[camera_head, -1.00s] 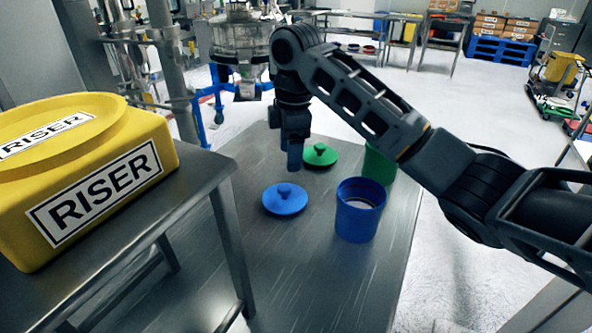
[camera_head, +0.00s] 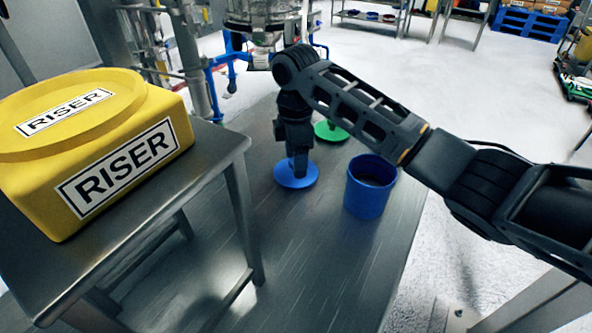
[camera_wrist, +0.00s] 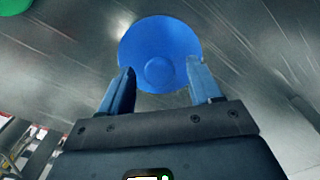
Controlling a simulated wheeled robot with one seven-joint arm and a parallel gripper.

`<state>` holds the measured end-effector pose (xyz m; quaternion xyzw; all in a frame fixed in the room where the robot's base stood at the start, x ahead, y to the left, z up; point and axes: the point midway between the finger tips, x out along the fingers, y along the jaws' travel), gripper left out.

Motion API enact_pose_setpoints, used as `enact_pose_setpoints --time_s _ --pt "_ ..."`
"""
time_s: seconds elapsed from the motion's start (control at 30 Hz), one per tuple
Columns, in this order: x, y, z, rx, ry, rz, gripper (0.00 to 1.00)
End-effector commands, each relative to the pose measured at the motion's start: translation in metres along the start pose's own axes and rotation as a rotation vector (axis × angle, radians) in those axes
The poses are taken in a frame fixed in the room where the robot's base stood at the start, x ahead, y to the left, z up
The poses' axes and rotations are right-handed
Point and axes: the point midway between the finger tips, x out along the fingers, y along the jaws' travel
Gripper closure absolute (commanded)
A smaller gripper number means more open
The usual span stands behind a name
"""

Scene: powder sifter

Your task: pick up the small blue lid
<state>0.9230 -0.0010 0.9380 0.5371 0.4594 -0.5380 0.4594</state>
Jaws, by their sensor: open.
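The small blue lid (camera_head: 296,176) lies flat on the metal table, beneath my gripper (camera_head: 299,170). In the wrist view, the lid (camera_wrist: 160,42) is a blue disc with a round knob (camera_wrist: 158,71) near its lower edge. My gripper (camera_wrist: 160,85) is open there, one finger on each side of the knob with gaps between. In the head view, the gripper hides the knob and the middle of the lid. I cannot tell whether the fingers touch the lid.
An open blue container (camera_head: 369,190) stands right of the lid. A green lid (camera_head: 331,130) lies behind it, partly hidden by my arm. A yellow RISER box (camera_head: 95,150) sits on a higher metal table (camera_head: 215,150) at left. The front of the low table (camera_head: 310,260) is clear.

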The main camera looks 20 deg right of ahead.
Motion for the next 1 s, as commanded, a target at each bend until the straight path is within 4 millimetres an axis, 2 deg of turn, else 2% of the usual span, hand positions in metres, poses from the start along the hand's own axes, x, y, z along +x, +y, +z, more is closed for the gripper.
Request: enact_pose_setpoints --time_s 0.1,0.7,1.0 --pt "0.0000 0.0000 0.0001 0.000 0.000 0.000 0.38" --pt "-0.0003 0.0001 0.0001 0.000 0.000 0.000 0.96" --pt "-0.0055 0.0007 -0.0001 0.000 0.001 0.002 0.96"
